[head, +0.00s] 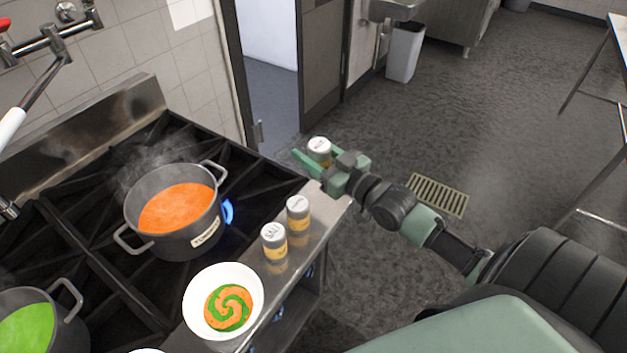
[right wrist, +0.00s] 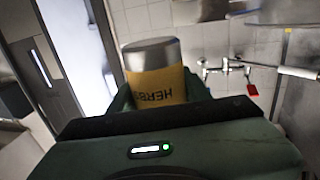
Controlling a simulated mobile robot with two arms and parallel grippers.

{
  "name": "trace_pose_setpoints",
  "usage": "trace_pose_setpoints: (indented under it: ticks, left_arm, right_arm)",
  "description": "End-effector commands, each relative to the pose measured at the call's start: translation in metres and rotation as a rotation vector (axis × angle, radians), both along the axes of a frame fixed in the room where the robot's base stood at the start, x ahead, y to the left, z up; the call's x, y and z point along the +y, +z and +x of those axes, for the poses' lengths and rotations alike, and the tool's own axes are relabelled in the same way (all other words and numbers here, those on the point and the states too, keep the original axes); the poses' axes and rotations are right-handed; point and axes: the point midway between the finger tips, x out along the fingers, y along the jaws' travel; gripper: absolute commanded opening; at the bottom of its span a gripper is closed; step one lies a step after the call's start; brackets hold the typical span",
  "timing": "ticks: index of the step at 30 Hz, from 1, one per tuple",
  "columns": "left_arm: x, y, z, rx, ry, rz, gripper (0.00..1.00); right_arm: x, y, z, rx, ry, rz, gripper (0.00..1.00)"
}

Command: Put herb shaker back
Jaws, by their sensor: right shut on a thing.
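The herb shaker (head: 319,148) has a silver cap and a yellow label; its label reads HERBS in the right wrist view (right wrist: 158,82). My right gripper (head: 311,160) is shut on it and holds it roughly upright near the far end of the steel ledge (head: 329,203) at the stove's front. Its exact height over the ledge is hard to tell. Two similar shakers stand on the ledge: a salt shaker (head: 273,242) and another (head: 298,215) whose label is hard to read. My left gripper is not in view.
A white bowl (head: 192,308) of orange and green soup is on the ledge, nearer than the shakers. A steaming pot of orange soup (head: 133,205) stands over a lit blue flame. A pot of green soup (head: 62,311) is at the lower left. The ledge beyond the shakers looks clear.

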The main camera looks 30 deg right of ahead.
Motion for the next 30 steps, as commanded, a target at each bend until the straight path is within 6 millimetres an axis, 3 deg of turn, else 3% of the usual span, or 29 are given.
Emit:
trace_pose_setpoints:
  ticks: [3,6,18,30]
  left_arm:
    - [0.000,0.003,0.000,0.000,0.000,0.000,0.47]
    - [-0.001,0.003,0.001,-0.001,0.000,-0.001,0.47]
    - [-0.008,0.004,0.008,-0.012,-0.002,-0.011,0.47]
    - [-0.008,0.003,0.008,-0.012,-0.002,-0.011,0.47]
  right_arm:
    - [-0.001,-0.032,0.001,0.003,-0.001,-0.001,0.00]
    - [-0.001,-0.051,0.001,0.001,-0.001,-0.001,0.00]
    - [-0.001,-0.098,0.001,-0.001,-0.001,0.000,0.00]
    - [0.000,-0.108,0.001,-0.003,0.000,0.001,0.00]
